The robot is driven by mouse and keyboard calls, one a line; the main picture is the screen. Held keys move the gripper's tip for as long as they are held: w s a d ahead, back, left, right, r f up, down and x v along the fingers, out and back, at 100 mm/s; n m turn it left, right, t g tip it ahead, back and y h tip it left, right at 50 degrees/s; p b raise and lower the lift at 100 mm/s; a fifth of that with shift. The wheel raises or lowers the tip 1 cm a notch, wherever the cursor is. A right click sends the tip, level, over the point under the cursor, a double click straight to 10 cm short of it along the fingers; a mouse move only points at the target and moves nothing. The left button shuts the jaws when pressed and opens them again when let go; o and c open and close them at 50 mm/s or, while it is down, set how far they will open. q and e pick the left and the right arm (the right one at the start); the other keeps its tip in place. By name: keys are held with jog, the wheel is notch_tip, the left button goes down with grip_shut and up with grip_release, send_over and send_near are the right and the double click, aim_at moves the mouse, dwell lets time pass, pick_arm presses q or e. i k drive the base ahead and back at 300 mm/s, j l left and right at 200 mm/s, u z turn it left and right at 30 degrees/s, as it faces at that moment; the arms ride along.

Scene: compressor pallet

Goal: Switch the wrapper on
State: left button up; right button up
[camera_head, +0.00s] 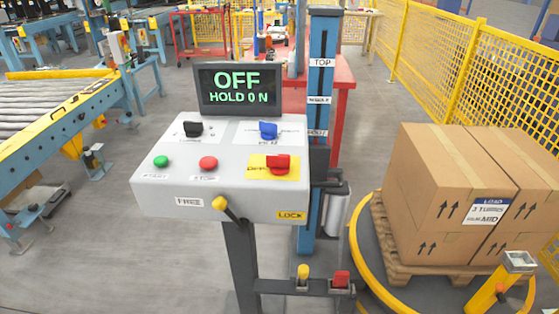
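The wrapper's grey control console (160,195) stands in the middle on a dark post. Its display (238,90) reads "OFF" and "HOLD 0 N". The top face carries a black knob (193,129), a blue knob (268,130), a green button (161,161), a red button (208,163) and a red rotary switch (278,164) on a yellow plate. A yellow-tipped lever (228,208) sits on the front between the labels "FREE" and "LOCK". Small lettering by the knobs is unreadable. Neither of my grippers is in view.
A blue mast (321,105) marked "TOP" stands behind the console. At right, stacked cartons (435,180) sit on a pallet on a yellow-rimmed turntable (365,260). A low bar bears yellow (303,271) and red (341,279) parts. A roller conveyor (45,105) stands left.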

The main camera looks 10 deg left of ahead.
aim_at(278, 165)
jog(key=j+u, duration=0.2)
jog(key=j, duration=0.55)
jog(key=j+z, duration=0.8)
jog(key=k+j+z, duration=0.1)
jog(key=j+z, duration=0.3)
jog(key=j, duration=0.1)
